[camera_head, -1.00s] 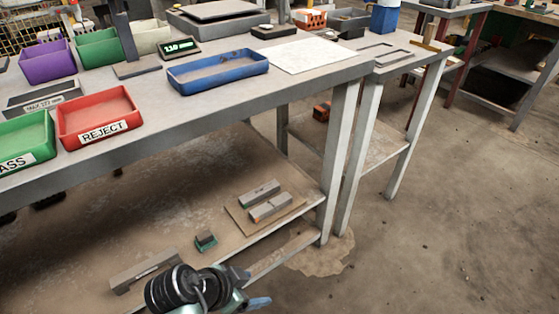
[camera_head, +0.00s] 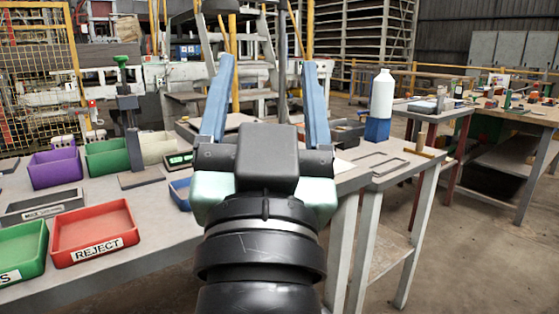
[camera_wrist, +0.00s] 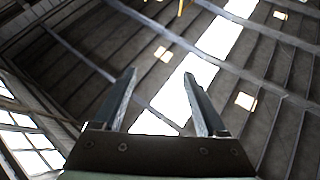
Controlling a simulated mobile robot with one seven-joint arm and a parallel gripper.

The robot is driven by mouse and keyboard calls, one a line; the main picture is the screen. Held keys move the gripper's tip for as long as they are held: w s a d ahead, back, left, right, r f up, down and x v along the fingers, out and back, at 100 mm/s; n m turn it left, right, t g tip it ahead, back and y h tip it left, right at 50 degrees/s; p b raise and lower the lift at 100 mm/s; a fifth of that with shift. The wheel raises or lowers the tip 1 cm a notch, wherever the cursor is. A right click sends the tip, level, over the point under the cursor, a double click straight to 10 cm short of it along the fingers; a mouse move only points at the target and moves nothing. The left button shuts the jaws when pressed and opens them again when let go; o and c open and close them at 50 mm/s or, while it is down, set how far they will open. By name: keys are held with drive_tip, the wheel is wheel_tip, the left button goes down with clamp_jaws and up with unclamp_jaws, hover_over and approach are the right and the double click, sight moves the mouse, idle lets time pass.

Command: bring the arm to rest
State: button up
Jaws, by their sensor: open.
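My gripper (camera_head: 266,100) stands raised in the middle of the head view, its two blue fingers pointing up and spread wide apart. Nothing is between the fingers. It is in front of the grey workbench (camera_head: 150,235) as seen from the head, and it hides part of the bench top. In the wrist view my gripper (camera_wrist: 160,100) is also open and empty, facing the roof with its beams and bright skylights (camera_wrist: 185,88).
On the bench are a red REJECT tray (camera_head: 95,232), a green tray (camera_head: 22,250), a purple bin (camera_head: 55,170) and a blue tray (camera_head: 181,194), mostly hidden. A white bottle (camera_head: 381,93) stands on a blue block (camera_head: 377,129). Open floor (camera_head: 470,250) lies at right.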

drive_tip(key=s+d+r+n+t, duration=0.1)
drive_tip(key=s+r+t, duration=0.1)
drive_tip(key=s+r, duration=0.35)
wheel_tip(320, 180, up, 37)
drive_tip(key=p, duration=3.7)
drive_tip(key=shift+s+r+t+p, duration=0.15)
drive_tip(key=shift+t+p, duration=0.15)
